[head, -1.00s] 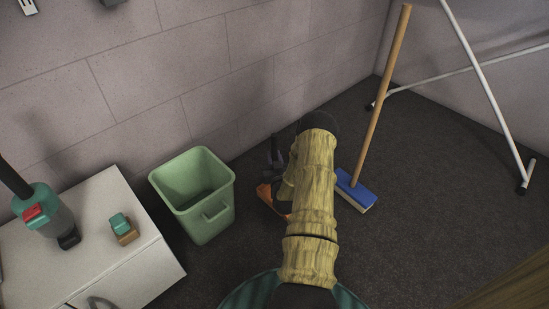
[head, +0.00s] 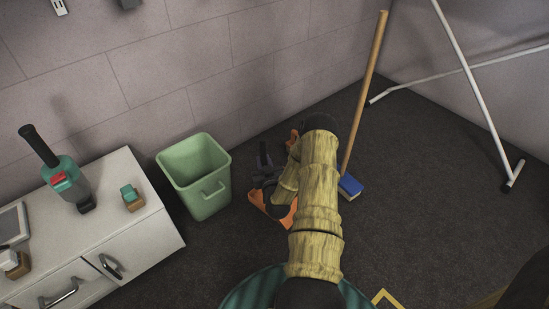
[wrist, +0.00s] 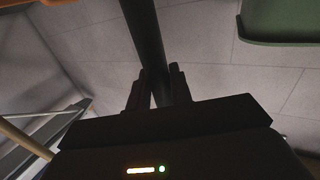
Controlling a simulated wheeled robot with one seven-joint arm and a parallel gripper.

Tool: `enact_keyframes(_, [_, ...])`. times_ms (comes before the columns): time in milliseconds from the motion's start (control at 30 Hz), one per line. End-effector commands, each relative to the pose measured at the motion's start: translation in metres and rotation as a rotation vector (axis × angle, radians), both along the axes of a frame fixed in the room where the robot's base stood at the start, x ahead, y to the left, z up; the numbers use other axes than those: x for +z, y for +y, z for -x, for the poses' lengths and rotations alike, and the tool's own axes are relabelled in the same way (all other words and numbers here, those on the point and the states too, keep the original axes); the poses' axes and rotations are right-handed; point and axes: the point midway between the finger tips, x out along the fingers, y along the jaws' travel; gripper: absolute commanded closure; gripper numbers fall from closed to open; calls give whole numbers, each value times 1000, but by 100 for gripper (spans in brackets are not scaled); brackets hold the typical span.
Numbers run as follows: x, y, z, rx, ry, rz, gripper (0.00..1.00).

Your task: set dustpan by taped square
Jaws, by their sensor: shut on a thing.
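The dustpan shows as orange parts (head: 261,206) beside my arm in the head view, low over the dark floor and right of the green bin. My arm hides much of it. In the wrist view, my gripper (wrist: 156,88) is shut on a dark round handle (wrist: 146,40) that runs up out of the picture. A bit of orange (wrist: 55,2) shows at the top left there. I cannot tell if the dustpan touches the floor. A corner of the yellow taped square (head: 386,297) shows at the bottom of the head view, right of my arm's base.
The green bin (head: 211,193) stands left of the dustpan, by the wall. A broom with a blue head (head: 350,186) leans behind my arm. A white cabinet (head: 145,241) with items on top is at left. A white rack (head: 478,85) stands at right. Floor at right is open.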

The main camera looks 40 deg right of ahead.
Motion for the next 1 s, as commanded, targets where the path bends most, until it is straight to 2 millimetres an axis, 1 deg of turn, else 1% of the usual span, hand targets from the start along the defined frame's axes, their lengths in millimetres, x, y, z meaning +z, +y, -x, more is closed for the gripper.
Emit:
enact_keyframes(33, [12,10,-2,16,0,-1,100])
enact_keyframes(167, [28,37,-7,57,3,-3,100])
enact_keyframes(500, [80,121,-14,185,5,-4,100])
enact_keyframes(800, [132,192,-13,290,-7,-6,100])
enact_keyframes(900, [150,212,-11,320,-14,-6,100])
enact_keyframes(1000, [163,230,-9,345,-20,-6,100])
